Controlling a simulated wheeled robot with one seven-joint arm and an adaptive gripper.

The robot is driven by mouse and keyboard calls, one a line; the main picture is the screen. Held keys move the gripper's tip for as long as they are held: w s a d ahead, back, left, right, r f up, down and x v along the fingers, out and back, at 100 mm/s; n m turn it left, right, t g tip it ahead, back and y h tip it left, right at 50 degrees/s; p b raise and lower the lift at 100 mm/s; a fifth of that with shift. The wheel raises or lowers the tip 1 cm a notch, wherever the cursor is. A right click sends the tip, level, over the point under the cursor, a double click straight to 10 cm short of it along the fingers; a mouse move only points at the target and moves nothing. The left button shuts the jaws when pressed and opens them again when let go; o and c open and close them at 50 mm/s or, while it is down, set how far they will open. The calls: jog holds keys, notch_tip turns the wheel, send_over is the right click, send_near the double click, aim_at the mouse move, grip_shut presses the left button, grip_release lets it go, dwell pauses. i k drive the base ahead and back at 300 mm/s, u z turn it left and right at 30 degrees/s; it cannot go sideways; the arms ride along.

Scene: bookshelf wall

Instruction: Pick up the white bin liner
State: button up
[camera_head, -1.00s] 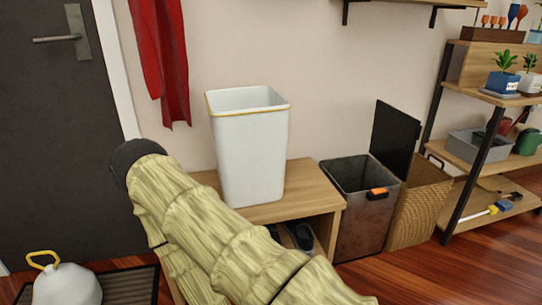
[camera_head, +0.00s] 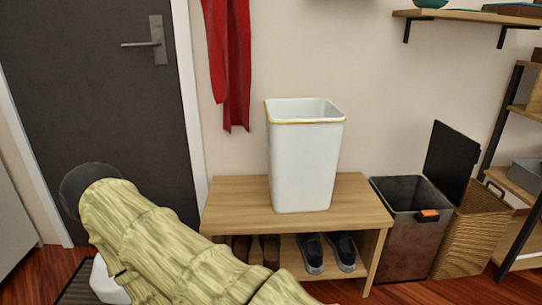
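A tall white bin-shaped container (camera_head: 305,165) with a thin yellow line around its rim stands upright on a wooden bench. I cannot tell whether it is a liner alone or a bin with a liner in it. A white rounded object (camera_head: 108,283) is on the floor at the lower left, mostly hidden behind my arm. My arm, in a pale yellow ribbed cover with a dark rounded joint, crosses the lower left. My gripper's fingers are not in view.
The wooden bench (camera_head: 235,200) has shoes (camera_head: 312,252) on its lower shelf. To its right stand an open dark bin (camera_head: 405,235) with an orange tag and a wicker basket (camera_head: 470,240). A dark door (camera_head: 100,110) and a hanging red cloth (camera_head: 230,60) are behind. A dark mat (camera_head: 75,288) lies lower left.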

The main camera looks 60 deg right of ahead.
aim_at(304, 136)
jog(key=i, duration=0.6)
jog(key=z, duration=2.45)
jog(key=i, duration=0.5)
jog(key=u, duration=0.1)
jog(key=k, duration=1)
jog(key=z, duration=1.5)
jog(key=i, duration=1.3)
jog(key=u, duration=0.8)
